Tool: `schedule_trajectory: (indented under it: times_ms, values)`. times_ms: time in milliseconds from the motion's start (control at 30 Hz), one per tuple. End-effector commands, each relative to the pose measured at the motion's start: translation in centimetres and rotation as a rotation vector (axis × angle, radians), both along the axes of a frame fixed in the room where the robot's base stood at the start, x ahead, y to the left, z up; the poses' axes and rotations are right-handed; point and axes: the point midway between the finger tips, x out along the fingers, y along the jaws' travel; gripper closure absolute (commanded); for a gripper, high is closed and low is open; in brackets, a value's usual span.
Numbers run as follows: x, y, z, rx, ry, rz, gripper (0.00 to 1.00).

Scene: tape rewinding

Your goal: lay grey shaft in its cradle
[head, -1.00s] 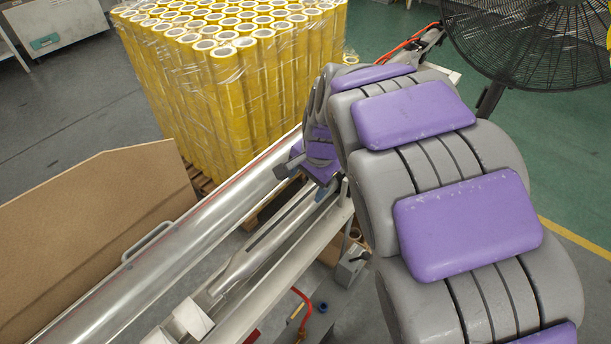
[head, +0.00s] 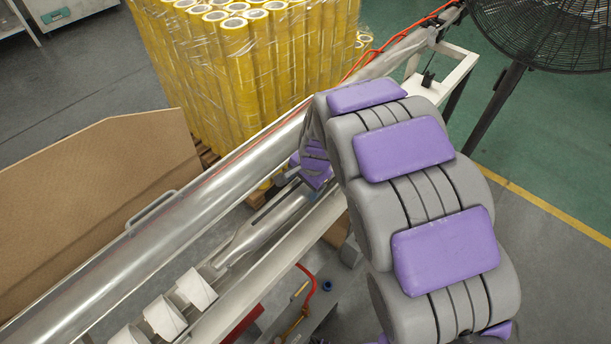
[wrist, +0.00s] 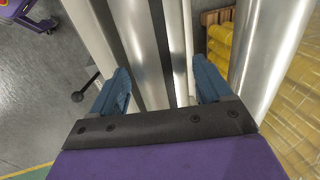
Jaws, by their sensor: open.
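The grey shaft (head: 262,222) is a long metallic bar running diagonally beside the larger silver roller (head: 200,225) in the head view. Its far end is hidden behind my arm. My gripper (head: 312,172) is over that far part, mostly hidden by my arm links. In the wrist view, my gripper (wrist: 162,88) is open, with blue fingers spread on either side of the grey shaft (wrist: 142,50), which has a dark strip along it. No contact between fingers and shaft can be made out. The cradle cannot be clearly told apart.
Several white cores (head: 196,288) sit in line with the shaft's near end. A pale machine rail (head: 275,265) runs alongside. Cardboard (head: 100,220) stands left, wrapped yellow tape rolls (head: 240,60) behind, and a black fan (head: 540,35) at back right. Open floor lies at right.

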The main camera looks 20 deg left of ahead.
Motion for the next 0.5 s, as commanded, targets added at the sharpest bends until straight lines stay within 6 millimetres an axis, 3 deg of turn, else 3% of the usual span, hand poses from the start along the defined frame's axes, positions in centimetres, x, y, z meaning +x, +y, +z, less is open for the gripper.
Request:
schedule_trajectory:
  times_ms: [200, 500]
  values:
    - [0.1, 0.5, -2.0, -0.001, 0.003, 0.0, 0.22]
    - [0.2, 0.6, -2.3, -0.001, 0.002, 0.0, 0.22]
